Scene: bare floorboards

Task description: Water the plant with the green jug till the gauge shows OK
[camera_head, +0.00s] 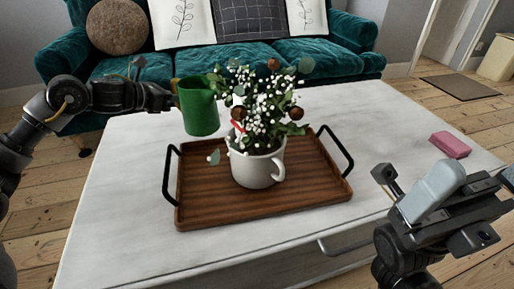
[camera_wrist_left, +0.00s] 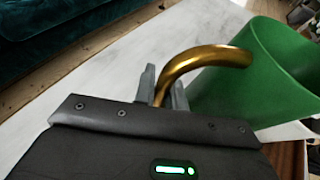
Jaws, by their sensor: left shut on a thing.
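The green jug (camera_head: 198,108) is upright behind and left of the plant (camera_head: 262,105); I cannot tell whether it touches the table. My left gripper (camera_head: 172,97) is shut on the jug's gold handle (camera_wrist_left: 205,58), which also shows in the left wrist view with the jug's green wall (camera_wrist_left: 262,75). The plant, with white blossoms and brown heads, stands in a white mug-like pot (camera_head: 253,168) on the wooden tray (camera_head: 205,203). A small red piece (camera_head: 238,125) shows at the pot's left rim; no gauge reading is legible. My right gripper (camera_head: 447,180) is open, fingers apart, at lower right.
The white table (camera_head: 110,215) has clear room left of the tray and at right. Black tray handles (camera_head: 170,176) stand up at both ends. A pink block (camera_head: 450,145) lies at the table's right. A teal sofa (camera_head: 335,62) stands behind.

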